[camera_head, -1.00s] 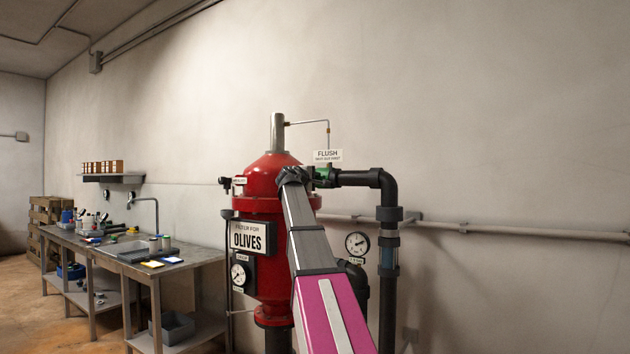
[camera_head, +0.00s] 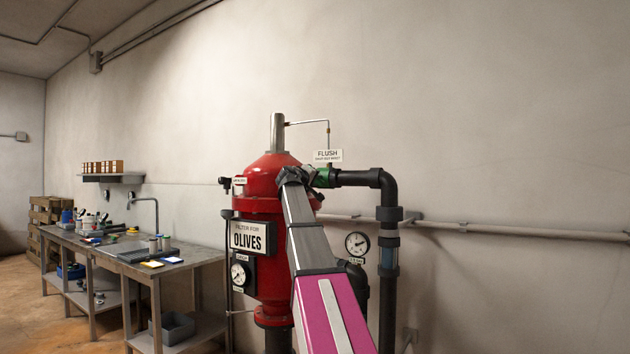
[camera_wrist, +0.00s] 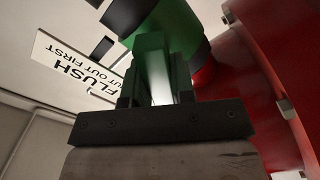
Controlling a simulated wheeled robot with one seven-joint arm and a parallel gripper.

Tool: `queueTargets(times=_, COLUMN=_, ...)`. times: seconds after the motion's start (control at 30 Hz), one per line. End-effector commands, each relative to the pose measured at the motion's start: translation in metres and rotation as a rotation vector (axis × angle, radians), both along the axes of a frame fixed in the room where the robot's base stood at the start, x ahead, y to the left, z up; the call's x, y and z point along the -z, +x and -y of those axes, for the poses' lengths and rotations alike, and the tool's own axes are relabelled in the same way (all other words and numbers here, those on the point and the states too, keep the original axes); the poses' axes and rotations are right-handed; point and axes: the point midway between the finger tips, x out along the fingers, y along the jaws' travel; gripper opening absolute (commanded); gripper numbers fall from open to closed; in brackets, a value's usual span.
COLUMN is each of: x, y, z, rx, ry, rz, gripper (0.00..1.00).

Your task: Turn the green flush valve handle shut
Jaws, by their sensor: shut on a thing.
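The green flush valve (camera_head: 324,178) sits on the dark pipe at the right of the red filter tank, under the FLUSH sign (camera_head: 328,156). In the wrist view the green valve body (camera_wrist: 178,28) is at the top, with its green handle (camera_wrist: 152,62) reaching down between my fingers. My gripper (camera_wrist: 152,90) is shut on the green handle. In the head view my gripper (camera_head: 308,176) is at the valve, and my arm hides much of the handle there. The handle's exact angle is hard to tell.
The red tank (camera_head: 262,185) stands close beside my gripper and also fills the right of the wrist view (camera_wrist: 250,80). The dark elbow pipe (camera_head: 389,200) runs down at the right. A pressure gauge (camera_head: 357,244) is on the wall side. A workbench (camera_head: 190,258) stands at left.

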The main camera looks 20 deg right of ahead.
Motion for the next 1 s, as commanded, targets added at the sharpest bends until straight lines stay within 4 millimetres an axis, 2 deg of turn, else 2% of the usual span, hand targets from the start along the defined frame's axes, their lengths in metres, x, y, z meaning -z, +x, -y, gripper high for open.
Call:
queueTargets(times=0.7, x=0.0006, y=-0.0001, z=-0.0002, rx=0.000, ry=0.414, rz=0.529, gripper=0.00)
queueTargets(times=1.0, x=0.0006, y=-0.0002, z=-0.0002, rx=0.000, ry=0.548, rz=0.701, gripper=0.00)
